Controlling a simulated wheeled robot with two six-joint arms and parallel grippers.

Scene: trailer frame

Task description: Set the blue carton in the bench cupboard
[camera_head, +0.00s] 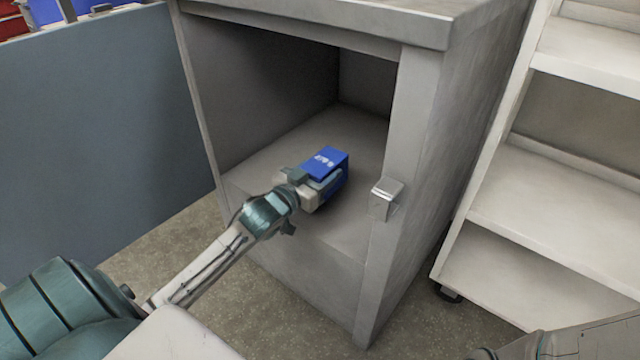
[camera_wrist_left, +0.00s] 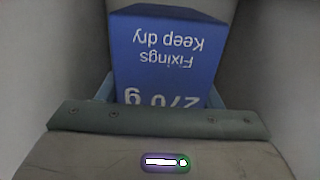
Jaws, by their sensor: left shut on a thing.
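The blue carton (camera_head: 326,162) is inside the open bench cupboard (camera_head: 418,130), over the front part of its floor. My left gripper (camera_head: 322,182) reaches in through the opening and is shut on the carton. In the left wrist view the blue carton (camera_wrist_left: 165,58) shows upside-down white print, "Fixings Keep dry" and "270 g", and the gripper's edge hides its lower part. I cannot tell whether the carton touches the cupboard floor. My right gripper is not in view.
A metal latch block (camera_head: 385,198) sits on the right post of the opening. A blue-grey panel (camera_head: 90,130) stands to the left. A pale shelf rack (camera_head: 560,190) stands to the right. The cupboard floor (camera_head: 350,125) behind the carton is clear.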

